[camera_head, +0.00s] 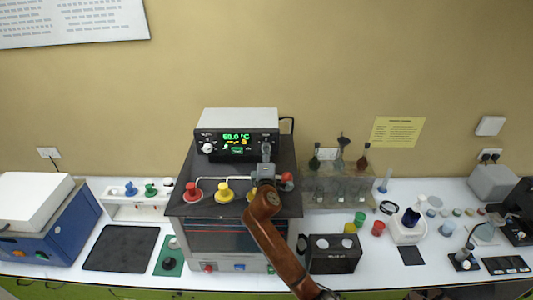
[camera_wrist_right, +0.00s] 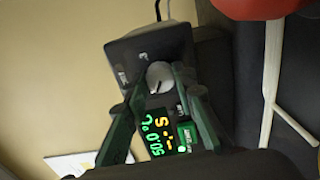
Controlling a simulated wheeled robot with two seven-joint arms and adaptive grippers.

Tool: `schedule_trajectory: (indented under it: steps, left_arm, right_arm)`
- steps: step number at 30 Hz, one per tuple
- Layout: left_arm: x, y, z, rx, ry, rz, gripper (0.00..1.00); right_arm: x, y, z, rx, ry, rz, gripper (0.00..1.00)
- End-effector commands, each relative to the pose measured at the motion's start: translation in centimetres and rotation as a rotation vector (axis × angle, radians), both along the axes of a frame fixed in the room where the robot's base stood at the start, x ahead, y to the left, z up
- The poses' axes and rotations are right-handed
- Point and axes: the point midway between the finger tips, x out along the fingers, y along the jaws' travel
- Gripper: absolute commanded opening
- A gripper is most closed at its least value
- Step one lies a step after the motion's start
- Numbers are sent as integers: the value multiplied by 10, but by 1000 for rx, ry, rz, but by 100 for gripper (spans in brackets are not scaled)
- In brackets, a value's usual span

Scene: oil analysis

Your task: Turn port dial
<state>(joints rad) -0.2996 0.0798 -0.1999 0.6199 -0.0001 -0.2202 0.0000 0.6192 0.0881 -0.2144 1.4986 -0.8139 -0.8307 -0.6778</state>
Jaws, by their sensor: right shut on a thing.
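The control box (camera_head: 236,121) stands on the dark top of the apparatus, with green digits on its black front. A pale round dial (camera_wrist_right: 160,75) is at the right end of that front, above my right gripper's fingers in the wrist view's rotated picture. My right gripper (camera_head: 266,150) is at this right end, its fingers shut on the dial. In the head view the gripper mostly hides this dial. A second white dial (camera_head: 207,148) at the left end is free. My left gripper is not in view.
Red (camera_head: 192,192) and yellow (camera_head: 224,192) knobs on pale pipes sit on the apparatus top below the box. A glassware rack (camera_head: 340,188) stands close to the right of my arm. A blue machine (camera_head: 52,232) is far left. A black mat (camera_head: 121,248) lies clear on the bench.

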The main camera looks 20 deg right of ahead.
Motion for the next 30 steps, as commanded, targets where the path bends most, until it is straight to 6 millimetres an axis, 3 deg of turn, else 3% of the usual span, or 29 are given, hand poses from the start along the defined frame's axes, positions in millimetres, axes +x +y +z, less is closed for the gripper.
schedule_trajectory:
  steps: [1, 2, 9, 20, 23, 30]
  left_arm:
    - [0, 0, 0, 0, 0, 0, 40]
    - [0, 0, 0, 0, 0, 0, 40]
    - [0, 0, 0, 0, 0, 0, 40]
    - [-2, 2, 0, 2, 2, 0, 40]
    - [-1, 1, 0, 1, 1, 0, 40]
    - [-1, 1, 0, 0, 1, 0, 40]
  right_arm:
    - [0, 0, 0, -2, 1, -1, 0]
    - [0, 0, 0, -2, 1, -1, 25]
    - [0, 0, 0, -1, 0, -1, 42]
    - [-4, 2, 0, 1, 0, 0, 42]
    - [-16, 5, -1, 2, 0, 0, 42]
    - [-64, 18, -1, 4, 1, 2, 42]
